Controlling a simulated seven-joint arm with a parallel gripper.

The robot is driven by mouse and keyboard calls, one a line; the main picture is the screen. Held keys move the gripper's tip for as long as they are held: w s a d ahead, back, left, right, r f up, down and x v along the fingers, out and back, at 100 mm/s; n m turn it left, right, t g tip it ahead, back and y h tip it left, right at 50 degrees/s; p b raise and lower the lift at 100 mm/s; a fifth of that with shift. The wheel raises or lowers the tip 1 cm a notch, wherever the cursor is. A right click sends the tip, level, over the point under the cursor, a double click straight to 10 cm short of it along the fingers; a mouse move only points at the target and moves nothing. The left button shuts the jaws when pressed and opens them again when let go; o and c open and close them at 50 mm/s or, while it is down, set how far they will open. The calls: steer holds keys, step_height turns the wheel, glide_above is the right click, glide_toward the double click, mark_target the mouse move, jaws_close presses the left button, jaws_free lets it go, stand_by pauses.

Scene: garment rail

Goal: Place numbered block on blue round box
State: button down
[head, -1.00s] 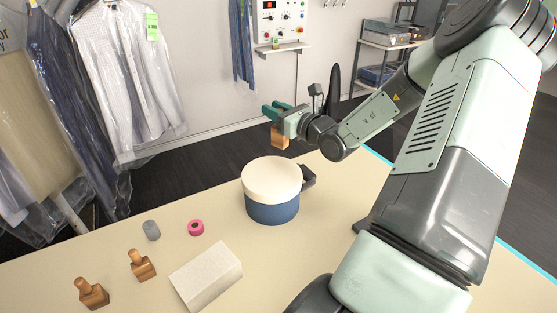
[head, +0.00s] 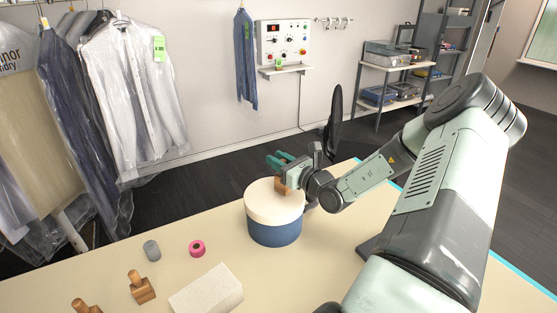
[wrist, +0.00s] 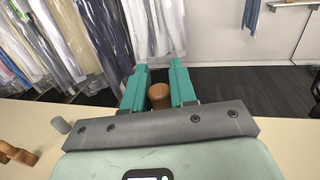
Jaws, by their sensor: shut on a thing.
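The blue round box (head: 274,232) stands on the table with a cream lid on top. My gripper (head: 280,160) is shut on a wooden block (head: 284,187), over the far right part of the lid. In the head view I cannot tell whether the block touches the lid. In the wrist view, the block's rounded brown knob (wrist: 159,95) shows between the two teal fingers (wrist: 159,85). No number can be read on the block. The box is out of sight in the wrist view, hidden below my gripper.
Covered garments (head: 130,90) hang at left. The table front of the box is clear.

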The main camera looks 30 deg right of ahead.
steer(key=c, duration=0.9)
jaws_free()
steer(key=v, duration=1.2)
